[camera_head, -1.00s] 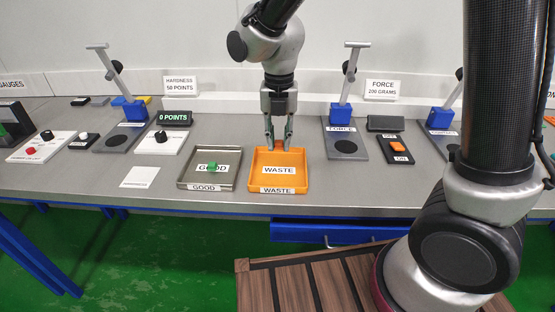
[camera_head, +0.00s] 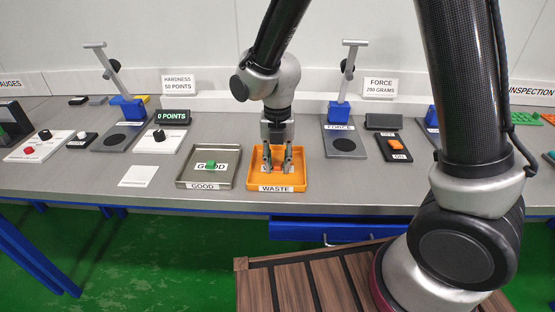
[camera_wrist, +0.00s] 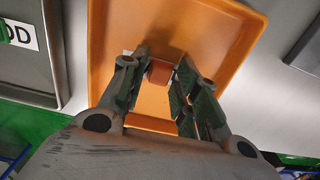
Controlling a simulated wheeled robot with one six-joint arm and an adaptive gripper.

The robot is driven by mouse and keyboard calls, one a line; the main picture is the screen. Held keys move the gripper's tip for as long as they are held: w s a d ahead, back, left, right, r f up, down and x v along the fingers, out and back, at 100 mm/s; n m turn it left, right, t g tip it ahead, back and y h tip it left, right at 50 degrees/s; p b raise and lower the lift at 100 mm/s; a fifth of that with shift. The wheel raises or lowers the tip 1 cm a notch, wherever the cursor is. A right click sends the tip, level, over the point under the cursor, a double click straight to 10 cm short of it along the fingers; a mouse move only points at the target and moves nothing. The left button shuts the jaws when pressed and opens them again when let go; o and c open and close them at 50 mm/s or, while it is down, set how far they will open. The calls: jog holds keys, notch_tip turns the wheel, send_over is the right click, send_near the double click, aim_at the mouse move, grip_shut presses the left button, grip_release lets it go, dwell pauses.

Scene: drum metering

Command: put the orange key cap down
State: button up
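The orange key cap (camera_wrist: 160,72) sits between the fingertips of my gripper (camera_wrist: 161,68) in the wrist view, with a finger against each side. In the head view my gripper (camera_head: 277,160) points down inside the orange WASTE tray (camera_head: 300,172), and the cap is mostly hidden between the fingers. The tray also shows in the wrist view (camera_wrist: 215,35), beneath the fingers. I cannot tell whether the cap touches the tray floor.
A grey GOOD tray (camera_head: 184,177) with a green key cap (camera_head: 211,165) stands just left of the WASTE tray. A white card (camera_head: 138,176) lies at left.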

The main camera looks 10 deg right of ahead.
aim_at(278, 164)
jog(key=shift+o, duration=0.4)
notch_tip(278, 164, up, 12)
jog(key=d+r+m, duration=0.4)
jog(key=d+m, duration=0.2)
jog(key=d, duration=0.1)
jog(key=s+d+r+m+t, duration=0.2)
jog(key=s+d+m, duration=0.6)
jog(key=m, duration=0.6)
jog(key=s+d+r+m+t, duration=0.2)
jog(key=s+d+r+m, duration=0.2)
jog(key=s+d+m, duration=0.4)
jog(key=shift+s+d+r+m, duration=0.4)
jog(key=shift+d+m, duration=1.7)
jog(key=shift+m, duration=0.8)
